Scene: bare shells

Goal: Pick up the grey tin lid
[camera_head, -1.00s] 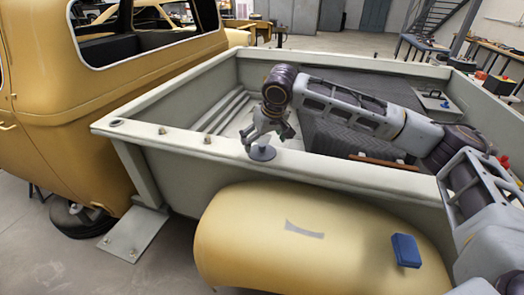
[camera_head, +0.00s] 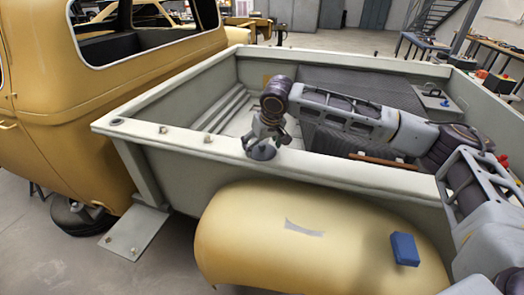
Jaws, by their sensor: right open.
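The grey tin lid (camera_head: 262,154) is a small round dark-grey disc on the pale side rail of the truck bed. Its upper part is partly covered by my right gripper (camera_head: 266,142). The right gripper points down over the lid, with its fingers apart and very near it. I cannot tell whether the fingers touch the lid. My left gripper is not in view.
The pale truck bed rail (camera_head: 345,176) runs below my right arm, with small knobs (camera_head: 207,138) to the left. A yellow fender (camera_head: 270,240) bulges in front, with a blue block (camera_head: 405,249) on it. A brown strip (camera_head: 385,161) lies inside the bed.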

